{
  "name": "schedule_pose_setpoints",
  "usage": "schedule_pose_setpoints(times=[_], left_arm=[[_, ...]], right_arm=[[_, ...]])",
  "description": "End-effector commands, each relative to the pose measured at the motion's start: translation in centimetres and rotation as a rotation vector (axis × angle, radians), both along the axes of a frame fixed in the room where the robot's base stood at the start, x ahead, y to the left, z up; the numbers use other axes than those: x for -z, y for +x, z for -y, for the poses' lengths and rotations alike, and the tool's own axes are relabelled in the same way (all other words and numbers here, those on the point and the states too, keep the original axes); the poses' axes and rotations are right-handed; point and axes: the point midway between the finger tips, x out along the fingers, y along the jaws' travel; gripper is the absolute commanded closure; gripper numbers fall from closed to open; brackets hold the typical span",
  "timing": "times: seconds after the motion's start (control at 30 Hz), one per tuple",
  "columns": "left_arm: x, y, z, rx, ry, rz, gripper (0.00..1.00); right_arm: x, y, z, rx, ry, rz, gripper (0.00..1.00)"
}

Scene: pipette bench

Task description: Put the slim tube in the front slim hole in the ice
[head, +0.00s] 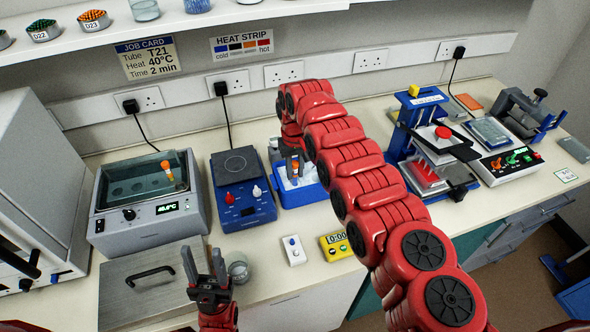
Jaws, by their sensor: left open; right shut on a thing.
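The blue ice box (297,199) stands near the bench's middle, with white ice (286,183) showing inside. My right gripper (293,172) reaches down over it from behind my red arm. It is shut on the slim tube, whose orange part (295,168) shows between the fingers. The tube's lower end is hidden, so I cannot tell whether it is in a hole. The slim holes in the ice cannot be made out. My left gripper (204,269) is open and empty, fingers up, above the bench front near a metal lid.
A water bath (143,196) with an orange-capped tube (167,170) stands left. A blue hot plate (241,187) sits directly left of the ice box. A small glass jar (239,271), white switch box (293,250) and yellow timer (336,246) are in front. A blue press (420,120) stands right.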

Motion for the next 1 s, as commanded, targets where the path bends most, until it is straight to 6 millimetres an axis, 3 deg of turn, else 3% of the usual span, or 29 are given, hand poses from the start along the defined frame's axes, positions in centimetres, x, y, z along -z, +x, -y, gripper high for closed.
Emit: schedule_pose_setpoints(times=[1.0], left_arm=[[1.9,0.0,0.0,0.0,0.0,0.0,0.5]], right_arm=[[2.3,0.0,0.0,0.0,0.0,0.0,1.0]])
